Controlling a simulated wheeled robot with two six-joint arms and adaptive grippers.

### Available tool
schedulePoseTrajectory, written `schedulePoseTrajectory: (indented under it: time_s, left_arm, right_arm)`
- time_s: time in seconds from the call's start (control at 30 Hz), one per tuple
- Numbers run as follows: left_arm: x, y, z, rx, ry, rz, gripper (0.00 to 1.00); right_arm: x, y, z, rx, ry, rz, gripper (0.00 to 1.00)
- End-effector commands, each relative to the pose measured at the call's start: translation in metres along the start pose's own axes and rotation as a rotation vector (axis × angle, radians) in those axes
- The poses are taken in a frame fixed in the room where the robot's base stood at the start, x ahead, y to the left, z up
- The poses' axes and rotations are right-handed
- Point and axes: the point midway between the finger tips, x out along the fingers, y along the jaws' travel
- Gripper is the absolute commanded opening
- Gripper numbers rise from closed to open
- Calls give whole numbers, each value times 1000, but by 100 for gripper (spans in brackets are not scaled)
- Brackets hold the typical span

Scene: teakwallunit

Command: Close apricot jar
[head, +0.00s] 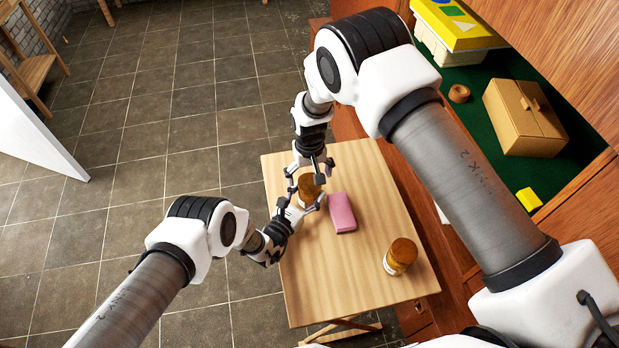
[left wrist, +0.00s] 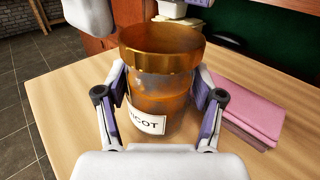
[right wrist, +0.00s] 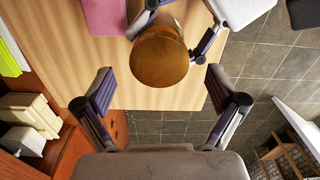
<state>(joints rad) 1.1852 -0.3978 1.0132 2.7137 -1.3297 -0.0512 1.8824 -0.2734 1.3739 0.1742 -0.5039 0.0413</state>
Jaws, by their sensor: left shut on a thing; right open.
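The apricot jar (left wrist: 155,95) stands upright on the wooden table, with a white label ending in "ICOT" and amber contents. A brown-gold lid (right wrist: 159,62) sits on its top; whether it is fully screwed down I cannot tell. My left gripper (left wrist: 160,92) is shut around the jar's body from the side. The jar also shows in the head view (head: 308,187), partly hidden by my grippers. My right gripper (right wrist: 162,90) is open above the jar, its fingers apart and not touching the lid in the right wrist view.
A pink block (head: 341,212) lies just right of the jar. A second jar (head: 400,257) with a brown lid stands near the table's front right. The wall unit's green shelf (head: 497,72) holds a tan box (head: 523,117), a round brown item (head: 459,93) and a yellow-topped container (head: 455,25).

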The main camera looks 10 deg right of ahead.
Motion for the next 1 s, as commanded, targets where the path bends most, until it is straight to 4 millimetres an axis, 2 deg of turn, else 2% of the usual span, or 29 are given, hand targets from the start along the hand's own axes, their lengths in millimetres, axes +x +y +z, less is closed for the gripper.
schedulePoseTrajectory:
  time_s: [0.2,0.4,0.53,0.8,0.83,0.9,1.0]
  left_arm:
    - [0,0,0,0,-1,1,0]
    - [0,0,0,0,-1,0,0]
    - [0,0,0,0,-1,0,0]
    - [0,0,0,0,-1,0,0]
    - [0,0,0,0,-1,0,75]
    - [0,0,0,0,-1,0,97]
    - [0,0,0,0,0,0,97]
  right_arm:
    - [-52,0,-1,0,4,1,95]
    - [-91,0,-1,-1,2,1,95]
    - [-102,0,0,0,1,0,95]
    - [-104,0,0,-1,0,0,95]
    - [-104,0,0,-1,0,0,95]
    - [-103,0,0,-1,0,0,95]
    - [-103,0,0,-1,0,0,95]
